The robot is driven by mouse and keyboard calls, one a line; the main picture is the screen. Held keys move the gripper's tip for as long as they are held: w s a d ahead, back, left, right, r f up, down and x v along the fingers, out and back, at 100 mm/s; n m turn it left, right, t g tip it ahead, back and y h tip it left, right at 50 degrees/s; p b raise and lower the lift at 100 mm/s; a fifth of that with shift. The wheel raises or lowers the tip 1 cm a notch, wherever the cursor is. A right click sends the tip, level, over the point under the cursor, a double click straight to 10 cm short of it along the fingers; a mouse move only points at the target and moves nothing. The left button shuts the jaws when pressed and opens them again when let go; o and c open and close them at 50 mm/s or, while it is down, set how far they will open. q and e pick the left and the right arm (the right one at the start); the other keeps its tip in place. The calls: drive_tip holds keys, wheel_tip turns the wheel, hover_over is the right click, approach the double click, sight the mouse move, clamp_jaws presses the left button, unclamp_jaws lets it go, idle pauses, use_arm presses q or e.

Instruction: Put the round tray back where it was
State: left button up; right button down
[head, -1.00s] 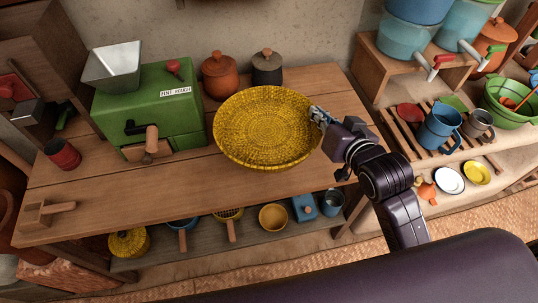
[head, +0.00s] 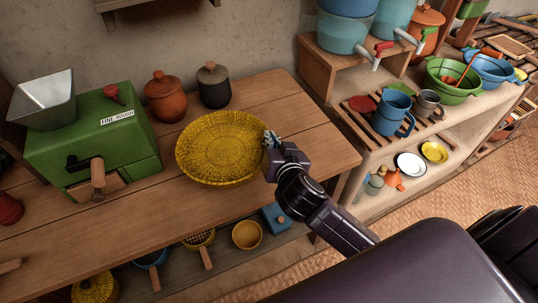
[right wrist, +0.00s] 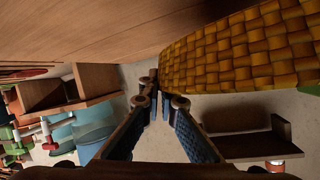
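The round tray (head: 222,150) is a yellow woven dish. In the head view it is at the middle of the wooden table (head: 120,222), in front of two lidded jars; I cannot tell whether it rests fully on the wood. My right gripper (head: 272,143) is at its right rim. In the right wrist view the weave of the tray (right wrist: 240,52) fills the upper right, and the fingertips of my right gripper (right wrist: 166,92) come close together at the rim's end, apparently closed on it. My left gripper is in neither view.
A green mill (head: 90,145) stands left of the tray. An orange jar (head: 166,97) and a dark jar (head: 213,86) stand behind it. A blue mug (head: 392,112) is on the rack to the right. Bare table lies in front of and right of the tray.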

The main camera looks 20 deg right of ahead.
wheel_tip(320, 180, down, 3)
drive_tip(key=shift+r, duration=0.1)
wheel_tip(320, 180, down, 4)
drive_tip(key=shift+r+b, duration=0.15)
drive_tip(key=shift+b, duration=0.15)
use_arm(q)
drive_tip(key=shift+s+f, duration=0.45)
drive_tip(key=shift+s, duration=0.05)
use_arm(e)
drive_tip(key=c, duration=2.2)
unclamp_jaws()
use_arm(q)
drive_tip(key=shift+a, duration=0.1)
use_arm(e)
drive_tip(key=shift+o, duration=0.2)
drive_tip(key=b+v, duration=0.1)
drive_tip(key=v, duration=1.1)
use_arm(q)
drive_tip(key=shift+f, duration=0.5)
